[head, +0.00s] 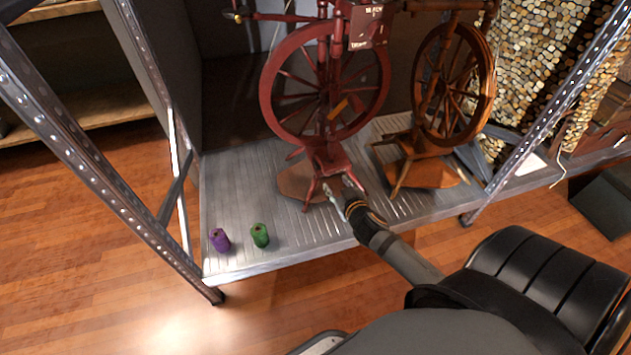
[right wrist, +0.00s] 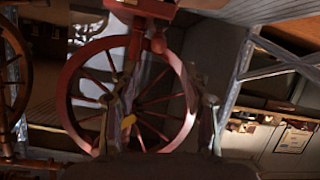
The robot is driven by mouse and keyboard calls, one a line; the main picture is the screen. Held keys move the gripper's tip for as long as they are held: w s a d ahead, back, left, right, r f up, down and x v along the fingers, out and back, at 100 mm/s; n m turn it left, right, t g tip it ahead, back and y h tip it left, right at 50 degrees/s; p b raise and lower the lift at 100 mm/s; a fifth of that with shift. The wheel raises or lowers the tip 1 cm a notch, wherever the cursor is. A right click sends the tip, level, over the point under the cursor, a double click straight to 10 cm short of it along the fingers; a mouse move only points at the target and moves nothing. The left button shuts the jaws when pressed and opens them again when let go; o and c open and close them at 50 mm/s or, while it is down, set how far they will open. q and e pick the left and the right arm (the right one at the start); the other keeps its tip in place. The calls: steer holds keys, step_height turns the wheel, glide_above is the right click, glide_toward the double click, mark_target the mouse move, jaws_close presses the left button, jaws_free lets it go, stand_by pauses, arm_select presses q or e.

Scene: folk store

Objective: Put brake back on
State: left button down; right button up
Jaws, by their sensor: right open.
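A red spinning wheel (head: 268,88) stands on the metal shelf; its spoked wheel also fills the middle of the right wrist view (right wrist: 177,132). I cannot tell whether this piece is the brake. My right gripper (head: 344,190) is open and empty, low in front of the red wheel's base. In the right wrist view its fingers (right wrist: 165,105) stand apart with the wheel behind them. My left gripper is not in view.
A brown spinning wheel (head: 487,90) stands to the right on the same shelf (head: 240,190). A purple spool (head: 220,240) and a green spool (head: 260,235) stand at the shelf's front left. Slanting metal posts (head: 75,140) frame the shelf. Wooden floor (head: 90,240) is clear at left.

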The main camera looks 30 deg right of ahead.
mark_target(328, 173)
steer(key=b+x, duration=0.2)
steer(key=x, duration=0.5)
steer(key=shift+d+f+b, duration=0.1)
steer(key=shift+f+b, duration=0.05)
steer(key=shift+b, duration=0.2)
steer(key=shift+b+x, duration=0.35)
steer(key=shift+x, duration=0.85)
steer(key=shift+w, duration=0.45)
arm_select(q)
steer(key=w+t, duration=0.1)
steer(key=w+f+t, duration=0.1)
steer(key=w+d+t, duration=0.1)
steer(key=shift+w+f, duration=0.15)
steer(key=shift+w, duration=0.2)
arm_select(e)
jaws_close()
